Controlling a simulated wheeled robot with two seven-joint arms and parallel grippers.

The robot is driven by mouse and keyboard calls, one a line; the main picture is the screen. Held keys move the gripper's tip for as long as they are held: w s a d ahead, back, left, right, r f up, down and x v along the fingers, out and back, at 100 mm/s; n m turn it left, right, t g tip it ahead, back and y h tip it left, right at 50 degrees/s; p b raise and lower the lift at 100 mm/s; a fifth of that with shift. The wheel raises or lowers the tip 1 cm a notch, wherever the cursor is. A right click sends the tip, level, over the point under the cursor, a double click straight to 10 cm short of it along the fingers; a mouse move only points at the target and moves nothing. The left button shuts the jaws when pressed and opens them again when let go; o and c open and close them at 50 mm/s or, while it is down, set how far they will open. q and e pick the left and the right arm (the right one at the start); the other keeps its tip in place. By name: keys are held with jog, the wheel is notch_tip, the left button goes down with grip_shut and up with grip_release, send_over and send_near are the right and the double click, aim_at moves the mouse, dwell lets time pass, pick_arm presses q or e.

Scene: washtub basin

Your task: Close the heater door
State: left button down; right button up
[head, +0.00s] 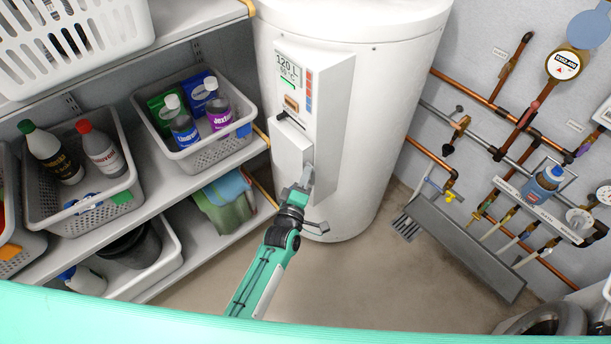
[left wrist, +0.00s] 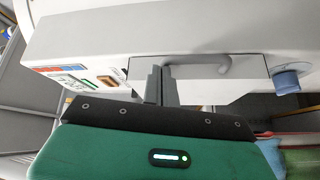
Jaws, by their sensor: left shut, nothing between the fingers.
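The white water heater (head: 395,60) stands upright at the back, with a raised control box (head: 335,110) on its front. The small white heater door (head: 290,150) sits on the lower left of that box, with a dark strip along its top; I cannot tell whether it is flush. My left gripper (head: 306,176) is shut and empty, at the door's lower right edge. In the left wrist view the shut fingers (left wrist: 160,84) are close to the box face, beside a grey curved handle (left wrist: 205,70). Contact is unclear. My right gripper is out of view.
Shelves with baskets of bottles (head: 195,120) stand to the left. The floor (head: 370,270) before the heater is clear.

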pick_arm(q)
jog(key=shift+s, duration=0.15)
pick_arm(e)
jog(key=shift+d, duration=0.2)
